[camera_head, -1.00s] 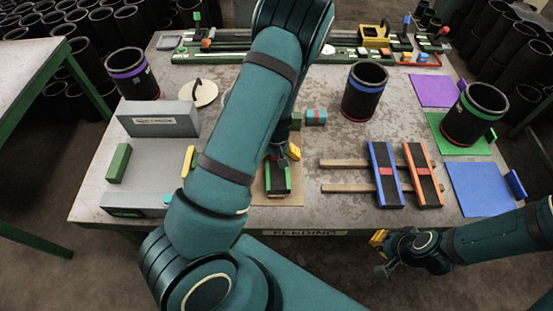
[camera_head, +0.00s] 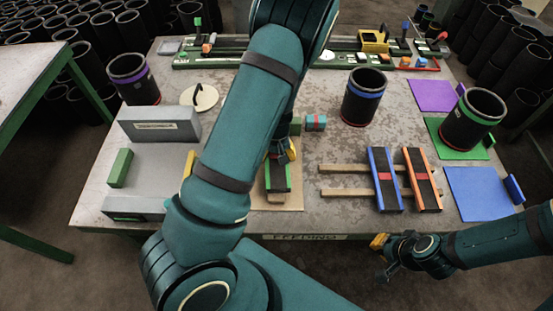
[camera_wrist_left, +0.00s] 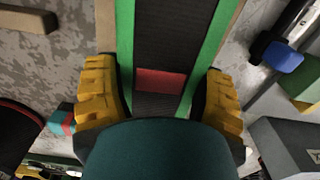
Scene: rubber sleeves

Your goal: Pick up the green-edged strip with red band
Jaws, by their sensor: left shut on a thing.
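The green-edged strip (camera_head: 278,178) lies on a tan board on the table, left of the middle, partly hidden by my left arm. In the left wrist view the strip (camera_wrist_left: 174,42) is dark with green long edges, and its red band (camera_wrist_left: 160,81) lies between my fingers. My left gripper (camera_head: 281,152) is over its far part. The wrist view shows the yellow fingers of my left gripper (camera_wrist_left: 160,100) at both green edges, shut on the strip. My right gripper (camera_head: 380,250) is off the table's front edge, away from the strip; its finger gap is too small to judge.
Blue-edged (camera_head: 385,180) and orange-edged (camera_head: 422,180) strips lie on wooden bars to the right. Black sleeves with blue (camera_head: 362,98), green (camera_head: 468,125) and purple (camera_head: 136,82) bands stand around the table. A grey fixture (camera_head: 160,125) is on the left.

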